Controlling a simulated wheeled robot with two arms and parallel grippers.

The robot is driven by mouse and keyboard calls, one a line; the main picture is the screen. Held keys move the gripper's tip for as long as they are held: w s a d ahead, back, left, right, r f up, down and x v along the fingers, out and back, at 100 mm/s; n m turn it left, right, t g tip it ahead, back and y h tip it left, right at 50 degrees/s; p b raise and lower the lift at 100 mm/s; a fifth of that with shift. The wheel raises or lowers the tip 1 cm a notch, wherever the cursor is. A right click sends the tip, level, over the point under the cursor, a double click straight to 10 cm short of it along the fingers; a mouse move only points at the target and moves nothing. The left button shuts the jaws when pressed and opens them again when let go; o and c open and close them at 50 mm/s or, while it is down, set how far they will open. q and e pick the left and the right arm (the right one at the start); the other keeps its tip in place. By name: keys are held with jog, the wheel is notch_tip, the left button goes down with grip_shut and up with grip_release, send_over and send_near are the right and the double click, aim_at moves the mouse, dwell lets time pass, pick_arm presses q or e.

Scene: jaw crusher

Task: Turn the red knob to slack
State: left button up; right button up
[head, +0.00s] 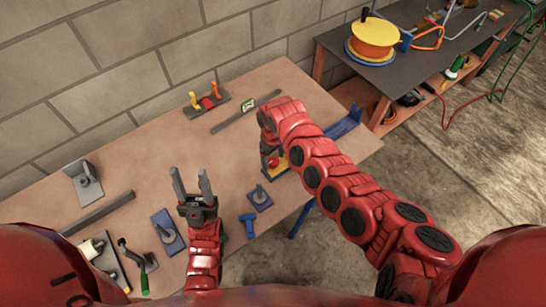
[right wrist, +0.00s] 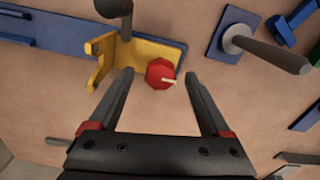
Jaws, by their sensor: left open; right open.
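The red knob (right wrist: 160,73) shows in the right wrist view, with a pale pointer stick on its face aimed to the right. It sits beside a yellow bracket (right wrist: 128,58) on a blue base. My right gripper (right wrist: 158,77) is open, its two fingertips on either side of the knob with gaps visible; whether they reach its depth I cannot tell. In the head view my right arm mostly hides the knob, and part of the yellow bracket (head: 283,165) shows by the hand. My left gripper (head: 191,183) is open and empty above the bench.
The workbench (head: 130,165) holds several fixtures: a blue plate with a post (head: 258,197), a blue piece (head: 248,224), another blue plate (head: 167,232) and grey bars. A second table (head: 440,70) with an orange reel (head: 374,38) stands at the back right.

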jog(key=shift+f, duration=0.25)
grip_shut()
dwell(0.3)
